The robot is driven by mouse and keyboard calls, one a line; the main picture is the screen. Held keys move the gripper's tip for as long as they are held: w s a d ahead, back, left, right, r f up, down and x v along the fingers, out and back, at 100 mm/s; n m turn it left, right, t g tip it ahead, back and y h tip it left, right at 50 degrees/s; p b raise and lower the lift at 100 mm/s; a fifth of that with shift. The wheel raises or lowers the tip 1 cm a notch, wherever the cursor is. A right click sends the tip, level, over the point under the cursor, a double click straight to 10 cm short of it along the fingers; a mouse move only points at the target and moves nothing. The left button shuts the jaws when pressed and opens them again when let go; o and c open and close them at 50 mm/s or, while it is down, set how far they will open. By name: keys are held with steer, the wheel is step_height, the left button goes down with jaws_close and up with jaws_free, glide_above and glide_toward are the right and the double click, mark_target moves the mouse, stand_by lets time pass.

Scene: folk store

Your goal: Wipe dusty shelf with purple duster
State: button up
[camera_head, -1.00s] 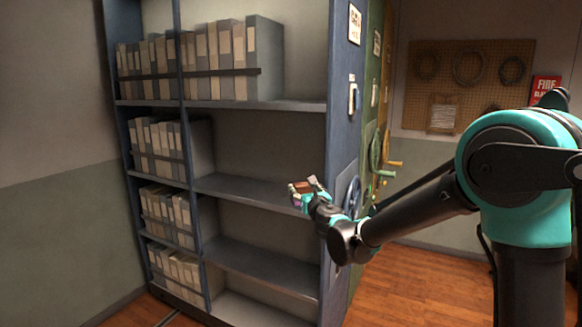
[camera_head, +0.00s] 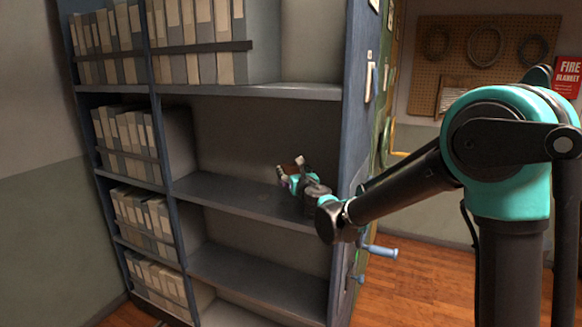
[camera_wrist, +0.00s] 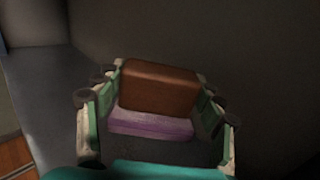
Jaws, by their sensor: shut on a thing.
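The purple duster (camera_wrist: 150,124) shows in the wrist view as a brown block with a purple layer along one side. My gripper (camera_wrist: 158,100) is shut on it, with fingers on both sides. In the head view my gripper (camera_head: 294,170) is at the right part of the middle shelf (camera_head: 225,195), inside the bay. A faint patch shows on the shelf to the left of the gripper. I cannot tell whether the duster touches the shelf.
Rows of binders (camera_head: 125,140) fill the left column, and more stand on the upper shelf (camera_head: 290,90). The blue side panel (camera_head: 355,120) rises close to the right of my gripper. The middle shelf is otherwise clear. A blue handle (camera_head: 380,251) sticks out at the right.

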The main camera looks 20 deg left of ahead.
steer(key=shift+f, duration=2.85)
steer(key=shift+f, duration=0.95)
steer(key=shift+w+a+r, duration=0.1)
steer(key=shift+a, duration=1.65)
steer(key=shift+w+a, duration=0.2)
steer(key=shift+a, duration=2.45)
steer(key=shift+w+a, duration=0.2)
steer(key=shift+a, duration=2.4)
steer(key=shift+s+d, duration=0.2)
steer(key=shift+d, duration=2.45)
steer(key=shift+s+d, duration=0.2)
steer(key=shift+d, duration=2.4)
steer(key=shift+s+d+f, duration=0.1)
steer(key=shift+d, duration=0.8)
steer(key=shift+s+d+f, duration=0.1)
steer(key=shift+d, duration=0.8)
